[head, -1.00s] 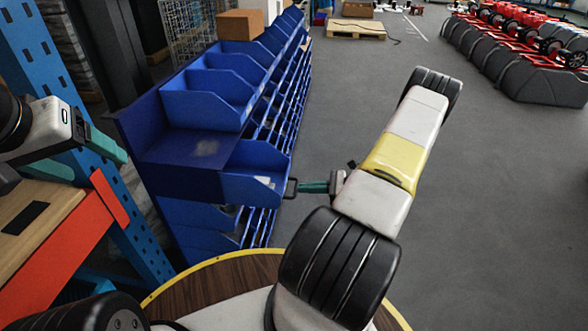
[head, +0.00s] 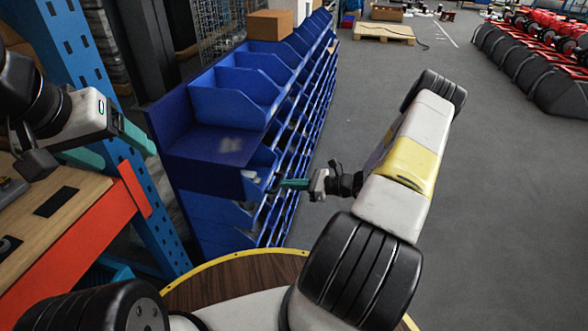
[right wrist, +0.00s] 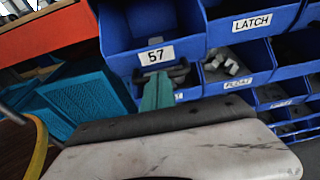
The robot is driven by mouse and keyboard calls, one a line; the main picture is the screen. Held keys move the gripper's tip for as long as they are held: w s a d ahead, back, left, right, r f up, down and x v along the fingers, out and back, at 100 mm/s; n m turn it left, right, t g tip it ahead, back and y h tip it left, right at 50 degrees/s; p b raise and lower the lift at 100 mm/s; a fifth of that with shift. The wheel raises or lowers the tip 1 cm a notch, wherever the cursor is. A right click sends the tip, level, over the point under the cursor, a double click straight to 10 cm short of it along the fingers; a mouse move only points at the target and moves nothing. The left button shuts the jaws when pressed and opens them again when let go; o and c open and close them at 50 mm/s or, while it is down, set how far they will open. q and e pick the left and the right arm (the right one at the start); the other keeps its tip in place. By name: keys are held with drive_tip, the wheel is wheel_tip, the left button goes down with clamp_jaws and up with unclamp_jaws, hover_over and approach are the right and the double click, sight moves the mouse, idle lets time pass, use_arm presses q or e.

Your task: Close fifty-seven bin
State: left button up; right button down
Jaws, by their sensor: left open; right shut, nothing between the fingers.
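The blue bin labelled 57 (right wrist: 124,62) fills the upper middle of the right wrist view, with a dark handle on its front below the label. In the head view the bin (head: 262,160) sits in the near end of the blue rack, under a flat blue shelf top. My right gripper (head: 286,184) is shut and empty, with its teal fingers (right wrist: 158,92) at the handle; I cannot tell whether they touch it. How far the bin's front stands out is unclear. My left gripper (head: 128,158) is open and empty above the wooden bench.
A blue rack post (head: 75,70) and an orange-edged bench (head: 75,235) stand at left. A round wooden table (head: 235,283) is in front. Open floor (head: 500,200) lies to the right.

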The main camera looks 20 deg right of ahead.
drive_tip(key=shift+r+x, duration=0.25)
drive_tip(key=shift+x, duration=0.9)
drive_tip(key=shift+r+x, duration=0.25)
drive_tip(key=shift+x, duration=0.85)
drive_tip(key=shift+a, duration=0.25)
